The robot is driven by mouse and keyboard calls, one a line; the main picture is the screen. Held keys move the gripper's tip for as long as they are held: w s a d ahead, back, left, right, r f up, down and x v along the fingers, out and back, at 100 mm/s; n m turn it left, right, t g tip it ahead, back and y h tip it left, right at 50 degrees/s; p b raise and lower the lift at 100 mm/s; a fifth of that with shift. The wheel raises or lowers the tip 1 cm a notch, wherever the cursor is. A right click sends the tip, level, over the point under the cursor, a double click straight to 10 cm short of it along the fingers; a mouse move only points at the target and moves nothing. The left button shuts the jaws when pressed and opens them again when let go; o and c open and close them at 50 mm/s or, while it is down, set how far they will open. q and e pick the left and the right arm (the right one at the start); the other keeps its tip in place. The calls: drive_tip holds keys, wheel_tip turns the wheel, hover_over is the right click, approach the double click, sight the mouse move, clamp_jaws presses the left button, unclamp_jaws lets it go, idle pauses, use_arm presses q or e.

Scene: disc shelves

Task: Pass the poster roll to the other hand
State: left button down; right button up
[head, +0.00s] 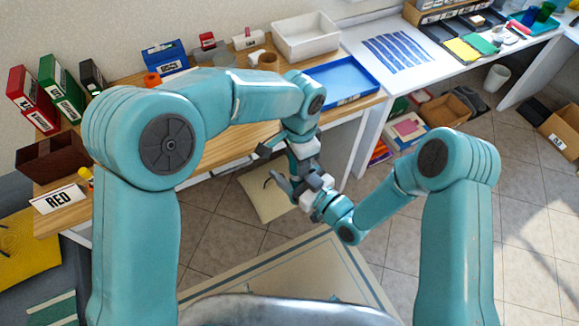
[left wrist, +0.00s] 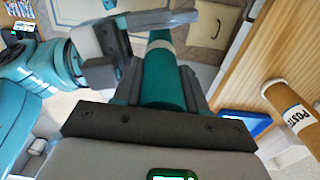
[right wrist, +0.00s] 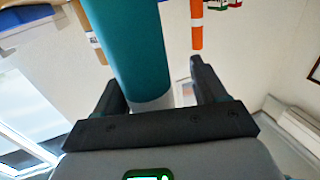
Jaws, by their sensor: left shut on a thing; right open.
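The poster roll is a teal cylinder with pale bands, seen in the left wrist view (left wrist: 163,80) between the fingers of my left gripper (left wrist: 165,60), which is shut on it. In the right wrist view the roll (right wrist: 128,40) runs down between the fingers of my right gripper (right wrist: 155,85), nearer the left finger. That gripper is open around its pale end. In the head view my left gripper (head: 300,150) and right gripper (head: 295,185) meet in front of the table. The roll is hard to make out there, among the teal arms and fingers.
A brown tube (left wrist: 290,105) with a "POST…" label stands on the wooden table. A blue tray (head: 345,82) and white bin (head: 305,37) stand at the table's right end. A cream cushion-like thing (head: 268,195) lies on the floor below the grippers.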

drive_tip(key=shift+w+a, duration=0.15)
use_arm(q)
drive_tip(key=shift+w, duration=0.1)
use_arm(e)
drive_tip(key=shift+a, duration=0.1)
drive_tip(key=c, duration=1)
use_arm(q)
drive_tip(key=c, duration=0.6)
unclamp_jaws()
drive_tip(key=shift+d, duration=0.1)
use_arm(e)
drive_tip(key=shift+c, duration=0.6)
use_arm(q)
drive_tip(key=shift+o, duration=0.3)
drive_tip(key=shift+d, duration=0.15)
